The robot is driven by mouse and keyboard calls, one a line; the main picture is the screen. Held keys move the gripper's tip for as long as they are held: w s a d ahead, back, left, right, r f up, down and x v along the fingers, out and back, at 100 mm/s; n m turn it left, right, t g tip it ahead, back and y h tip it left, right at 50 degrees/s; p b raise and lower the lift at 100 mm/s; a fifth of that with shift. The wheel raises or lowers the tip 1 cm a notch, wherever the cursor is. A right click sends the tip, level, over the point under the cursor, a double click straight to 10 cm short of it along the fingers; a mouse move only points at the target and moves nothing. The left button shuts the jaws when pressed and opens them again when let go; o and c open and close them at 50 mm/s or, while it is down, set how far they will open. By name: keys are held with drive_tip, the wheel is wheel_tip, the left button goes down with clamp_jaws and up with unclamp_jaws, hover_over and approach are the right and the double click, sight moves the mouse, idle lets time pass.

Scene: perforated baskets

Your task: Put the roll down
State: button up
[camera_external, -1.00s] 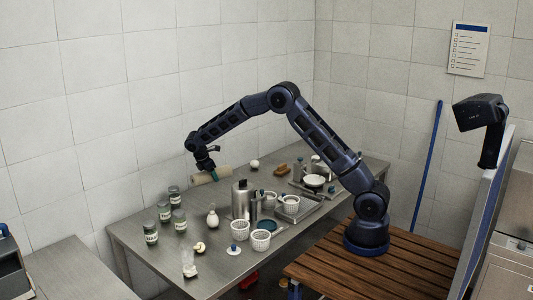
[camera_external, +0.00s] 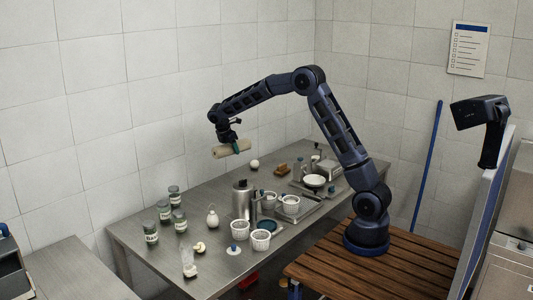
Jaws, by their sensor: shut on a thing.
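The roll (camera_external: 219,152) is a beige cylinder lying level in my gripper (camera_external: 236,147). My gripper is shut on it near its right part, pointing down. The roll is held in the air above the back of the metal table (camera_external: 205,262), apart from the tabletop. Part of the roll is hidden behind the fingers.
Several dark-lidded jars (camera_external: 151,233) stand at the table's left. A metal canister (camera_external: 240,199), white perforated baskets (camera_external: 240,230) and a tray (camera_external: 305,212) crowd the middle and right. A white ball-like item (camera_external: 254,164) lies near the wall. The back-left tabletop is mostly clear.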

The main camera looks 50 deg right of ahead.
drive_tip(key=n, duration=0.1)
hover_over(261, 183)
drive_tip(key=a, duration=0.2)
drive_tip(key=shift+t, duration=0.3)
drive_tip(key=f, duration=2)
drive_tip(key=shift+d, duration=0.2)
drive_tip(key=shift+f, duration=0.15)
drive_tip(key=o, duration=1.1)
